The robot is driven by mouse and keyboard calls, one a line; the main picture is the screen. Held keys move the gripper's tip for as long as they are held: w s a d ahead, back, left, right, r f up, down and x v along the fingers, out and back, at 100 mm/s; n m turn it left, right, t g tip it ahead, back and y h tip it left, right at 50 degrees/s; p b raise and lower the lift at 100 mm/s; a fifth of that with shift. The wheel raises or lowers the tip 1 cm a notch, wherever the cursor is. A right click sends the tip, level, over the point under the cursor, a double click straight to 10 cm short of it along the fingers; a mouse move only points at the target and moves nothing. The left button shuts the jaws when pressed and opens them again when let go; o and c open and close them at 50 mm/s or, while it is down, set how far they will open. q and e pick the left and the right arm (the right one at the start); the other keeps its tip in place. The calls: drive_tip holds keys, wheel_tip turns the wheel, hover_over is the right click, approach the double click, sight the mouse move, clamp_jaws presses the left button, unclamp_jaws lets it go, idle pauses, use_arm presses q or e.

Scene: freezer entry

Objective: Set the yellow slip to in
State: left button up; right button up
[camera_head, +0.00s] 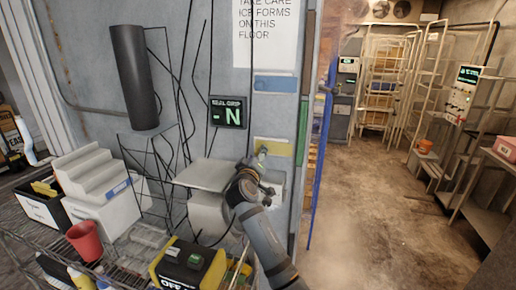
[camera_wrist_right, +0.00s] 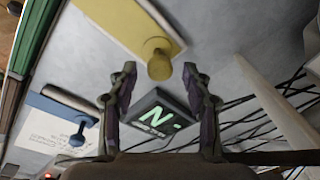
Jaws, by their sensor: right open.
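The yellow slip (camera_head: 282,149) is a flat plate on the grey wall, below the blue slip and right of the dark display. In the wrist view the yellow slip (camera_wrist_right: 112,22) carries a round yellow knob (camera_wrist_right: 158,64). My right gripper (camera_head: 264,168) is in front of the slip's lower left. In the wrist view its two fingers (camera_wrist_right: 159,76) are apart, with the knob just beyond and between their tips. I cannot tell whether they touch it. Part of the slip is hidden by the gripper in the head view. My left gripper is not in view.
A dark display (camera_head: 228,112) shows a green "N". Below are a wire shelf with a red cup (camera_head: 85,241) and a yellow-black box (camera_head: 187,265). The floor at right is clear.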

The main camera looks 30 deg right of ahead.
drive_tip(key=shift+x, duration=1.2)
drive_tip(key=shift+c, duration=0.2)
clamp_jaws()
